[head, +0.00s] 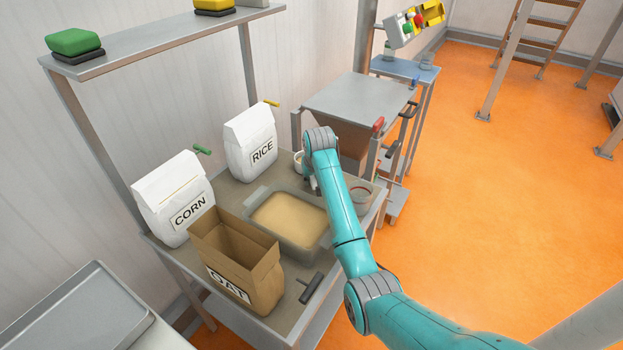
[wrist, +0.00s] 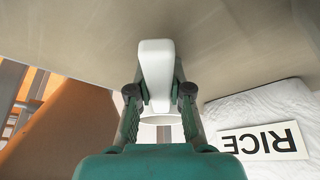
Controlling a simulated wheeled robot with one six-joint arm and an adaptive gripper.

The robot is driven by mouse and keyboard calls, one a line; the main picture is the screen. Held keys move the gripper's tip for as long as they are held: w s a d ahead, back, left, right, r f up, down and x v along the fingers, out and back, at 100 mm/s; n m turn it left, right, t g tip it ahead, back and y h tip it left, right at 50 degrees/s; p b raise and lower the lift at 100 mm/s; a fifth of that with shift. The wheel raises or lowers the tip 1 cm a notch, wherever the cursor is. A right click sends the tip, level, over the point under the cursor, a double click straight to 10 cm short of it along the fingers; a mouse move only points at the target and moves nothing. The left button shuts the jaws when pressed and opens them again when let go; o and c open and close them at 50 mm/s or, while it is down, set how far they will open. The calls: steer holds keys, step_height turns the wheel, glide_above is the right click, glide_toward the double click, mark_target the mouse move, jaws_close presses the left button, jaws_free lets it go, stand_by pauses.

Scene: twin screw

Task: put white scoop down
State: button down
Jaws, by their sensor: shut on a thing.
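In the wrist view, the white scoop (wrist: 155,62) has its pale handle between the fingers of my gripper (wrist: 158,92), which is shut on it. A round white rim shows below the handle, between the fingers. The grey-brown table surface fills the top of that view; I cannot tell whether the scoop touches it. In the head view, a small white part of the scoop (head: 298,161) shows left of my arm's end, beside the rice bag (head: 251,143). My wrist hides most of the scoop and the fingers there.
A grey tub (head: 322,244) of grain stands in the table's middle. The corn bag (head: 173,199) is at left, an open oat bag (head: 236,264) in front. A dark-handled tool (head: 311,288) lies near the front edge.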

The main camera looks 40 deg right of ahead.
steer(key=shift+f, duration=0.1)
steer(key=c, duration=1.1)
jaws_free()
steer(key=v, duration=1.1)
steer(key=shift+s+r, duration=0.2)
steer(key=shift+r, duration=0.4)
